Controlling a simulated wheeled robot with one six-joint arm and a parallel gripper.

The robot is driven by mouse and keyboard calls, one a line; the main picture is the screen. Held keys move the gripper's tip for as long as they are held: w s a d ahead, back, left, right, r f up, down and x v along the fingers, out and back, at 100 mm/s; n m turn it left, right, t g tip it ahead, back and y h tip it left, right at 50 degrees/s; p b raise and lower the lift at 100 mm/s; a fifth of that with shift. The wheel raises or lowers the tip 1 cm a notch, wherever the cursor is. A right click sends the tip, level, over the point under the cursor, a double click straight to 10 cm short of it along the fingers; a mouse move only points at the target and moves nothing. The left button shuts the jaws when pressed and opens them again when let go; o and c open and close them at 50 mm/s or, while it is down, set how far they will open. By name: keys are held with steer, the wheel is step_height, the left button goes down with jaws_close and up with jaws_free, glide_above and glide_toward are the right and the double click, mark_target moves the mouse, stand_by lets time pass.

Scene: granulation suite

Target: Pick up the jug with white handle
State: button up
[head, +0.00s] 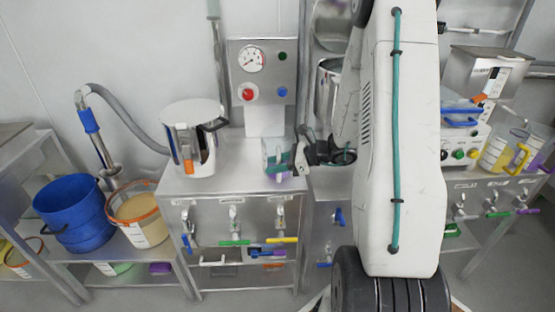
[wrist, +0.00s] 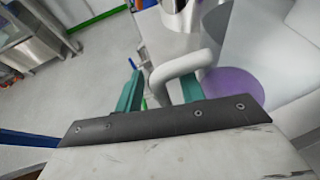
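The jug with white handle (head: 278,157) stands on the steel cabinet top in the head view. It is clear, with purple low down. In the wrist view its white handle (wrist: 185,65) curves between my two teal fingers, and a purple round area (wrist: 232,85) shows beside it. My gripper (wrist: 162,92) is open around the handle. One finger is on the outer side and the other is inside the handle loop, with visible gaps. In the head view my gripper (head: 308,152) is at the jug's right side, partly hidden by my arm.
A steel pot (head: 190,140) stands left on the same cabinet top (head: 235,165). A gauge panel (head: 262,80) rises behind the jug. Blue bucket (head: 75,215) and orange-rimmed bucket (head: 137,215) stand on the left shelf. Another jug with a yellow handle (head: 500,150) stands far right.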

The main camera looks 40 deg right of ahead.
steer(key=shift+w+a+f, duration=0.2)
steer(key=shift+w+a, duration=0.1)
jaws_close()
